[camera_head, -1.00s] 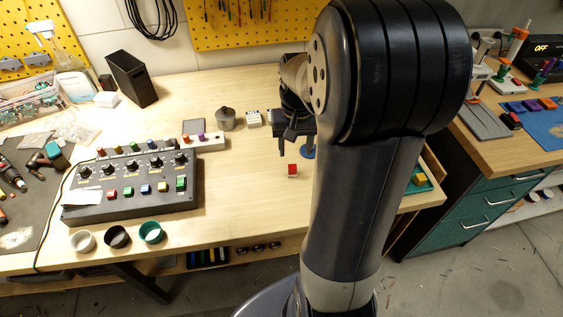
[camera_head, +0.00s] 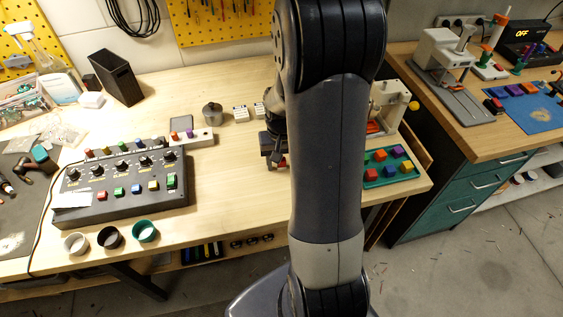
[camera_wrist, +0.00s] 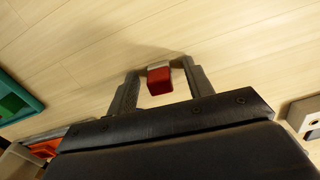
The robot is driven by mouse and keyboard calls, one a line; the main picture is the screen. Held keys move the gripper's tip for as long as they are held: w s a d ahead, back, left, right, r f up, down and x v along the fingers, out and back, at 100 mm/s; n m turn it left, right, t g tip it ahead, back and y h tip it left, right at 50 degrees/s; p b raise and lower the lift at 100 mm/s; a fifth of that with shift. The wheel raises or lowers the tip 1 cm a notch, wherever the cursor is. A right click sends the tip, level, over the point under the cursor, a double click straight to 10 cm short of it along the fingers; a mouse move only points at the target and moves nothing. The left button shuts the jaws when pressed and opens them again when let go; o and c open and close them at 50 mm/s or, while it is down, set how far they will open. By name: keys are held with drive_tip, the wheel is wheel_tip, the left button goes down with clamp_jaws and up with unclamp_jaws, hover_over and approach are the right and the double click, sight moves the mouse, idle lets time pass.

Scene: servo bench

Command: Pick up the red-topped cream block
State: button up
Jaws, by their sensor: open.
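The red-topped cream block shows in the wrist view (camera_wrist: 160,80), its red top facing the camera and a cream side behind it. My gripper (camera_wrist: 160,70) is open, with one finger on each side of the block. I cannot tell how far down the fingers reach. In the head view my gripper (camera_head: 273,160) is low over the bench, partly hidden by my arm, and only a bit of red shows beside it.
The wooden bench (camera_head: 235,180) around the gripper is clear. A black control box (camera_head: 125,205) with coloured buttons stands to the left. A green tray (camera_head: 375,183) of coloured blocks is to the right. A grey pot (camera_head: 212,113) and small white blocks stand behind.

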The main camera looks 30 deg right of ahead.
drive_tip(key=c, duration=1.1)
drive_tip(key=shift+o, duration=0.2)
drive_tip(key=shift+r, duration=0.1)
wheel_tip(320, 180, up, 10)
drive_tip(key=shift+b, duration=0.35)
drive_tip(key=o, duration=0.4)
drive_tip(key=c, duration=0.3)
